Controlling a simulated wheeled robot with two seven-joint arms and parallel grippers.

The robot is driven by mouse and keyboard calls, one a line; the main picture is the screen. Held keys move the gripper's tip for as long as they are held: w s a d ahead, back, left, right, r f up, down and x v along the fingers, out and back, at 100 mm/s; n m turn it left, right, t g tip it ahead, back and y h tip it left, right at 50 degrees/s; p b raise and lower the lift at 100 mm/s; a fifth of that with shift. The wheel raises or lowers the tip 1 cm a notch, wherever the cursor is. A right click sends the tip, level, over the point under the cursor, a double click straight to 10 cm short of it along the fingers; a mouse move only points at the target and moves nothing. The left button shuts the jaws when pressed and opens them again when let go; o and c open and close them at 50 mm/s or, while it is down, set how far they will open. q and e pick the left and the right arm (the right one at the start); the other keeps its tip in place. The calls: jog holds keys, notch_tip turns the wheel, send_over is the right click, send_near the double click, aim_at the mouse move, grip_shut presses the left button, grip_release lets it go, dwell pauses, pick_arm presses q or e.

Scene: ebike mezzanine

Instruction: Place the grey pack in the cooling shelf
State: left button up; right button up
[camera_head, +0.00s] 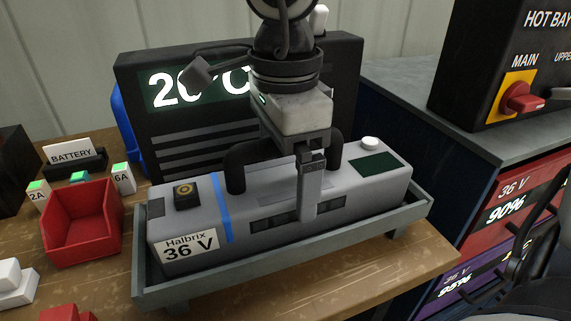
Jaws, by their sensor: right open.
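The grey pack (285,206), labelled "Halbrix 36 V" with a blue stripe, a dark arched handle (237,168) and a small dark green panel, lies in a shallow grey tray (290,268) on the wooden bench. My right gripper (310,175) comes down from above at the handle, jaws open. One finger shows in front of the pack's near side; the other is hidden, so contact is unclear. My left gripper is out of view. I cannot tell for certain which thing is the cooling shelf.
A black unit (138,78) with a "20°C" display stands close behind the pack. A red bin (83,225) and small labelled blocks sit at left. At right are a "HOT BAY" box (470,75) with a red switch (524,98), and red and purple 36 V packs (518,190) below a counter.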

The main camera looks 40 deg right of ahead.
notch_tip(320, 180, up, 12)
jog(key=shift+f+p, duration=0.15)
jog(key=shift+p, duration=0.6)
